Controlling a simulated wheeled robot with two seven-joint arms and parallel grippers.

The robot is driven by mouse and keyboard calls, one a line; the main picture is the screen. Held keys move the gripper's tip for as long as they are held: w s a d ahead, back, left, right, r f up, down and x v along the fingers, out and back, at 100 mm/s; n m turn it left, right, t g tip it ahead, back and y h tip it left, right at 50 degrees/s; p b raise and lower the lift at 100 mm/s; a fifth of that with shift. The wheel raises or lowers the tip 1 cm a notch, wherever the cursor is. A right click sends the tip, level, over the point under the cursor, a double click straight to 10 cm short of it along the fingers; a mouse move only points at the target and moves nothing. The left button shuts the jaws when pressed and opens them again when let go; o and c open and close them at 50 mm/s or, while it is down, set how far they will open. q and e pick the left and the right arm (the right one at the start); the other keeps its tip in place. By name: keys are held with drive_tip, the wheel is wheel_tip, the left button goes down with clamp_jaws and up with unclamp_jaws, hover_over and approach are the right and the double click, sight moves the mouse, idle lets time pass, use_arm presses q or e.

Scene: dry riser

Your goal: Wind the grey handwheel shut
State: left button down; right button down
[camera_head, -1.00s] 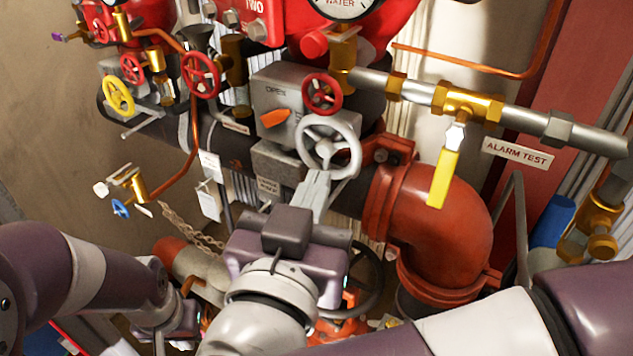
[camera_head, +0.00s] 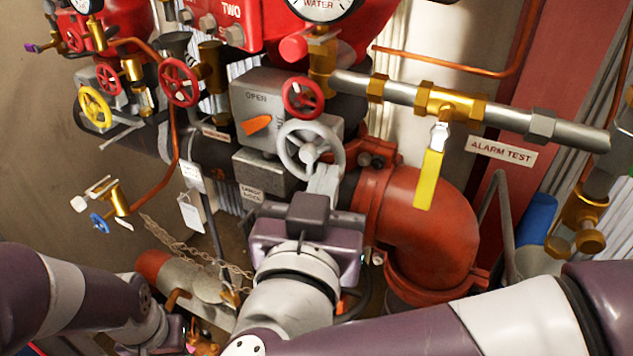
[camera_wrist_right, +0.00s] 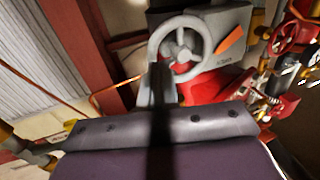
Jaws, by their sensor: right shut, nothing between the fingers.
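The grey handwheel (camera_head: 310,149) is a spoked wheel on the front of a grey box (camera_head: 262,100) with an orange pointer (camera_head: 257,124). It also shows in the right wrist view (camera_wrist_right: 187,33). My right gripper (camera_head: 324,178) is shut, with nothing between its fingers. Its fingertips are at the wheel's lower right rim in the head view. In the right wrist view the fingers (camera_wrist_right: 160,82) reach the wheel's near left edge. I cannot tell whether they touch the rim or pass between spokes. My left arm enters at lower left; its fingertips do not show.
A small red handwheel (camera_head: 303,97) sits just above the grey one. A brass pipe fitting with a yellow lever (camera_head: 429,180) and a large red pipe elbow (camera_head: 430,225) stand to the right. Red and yellow wheels crowd the left. A chain (camera_head: 180,245) hangs lower left.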

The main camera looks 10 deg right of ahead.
drive_tip(key=shift+d, duration=0.2)
drive_tip(key=shift+w, duration=0.2)
drive_tip(key=shift+w+d, duration=0.2)
idle(0.3)
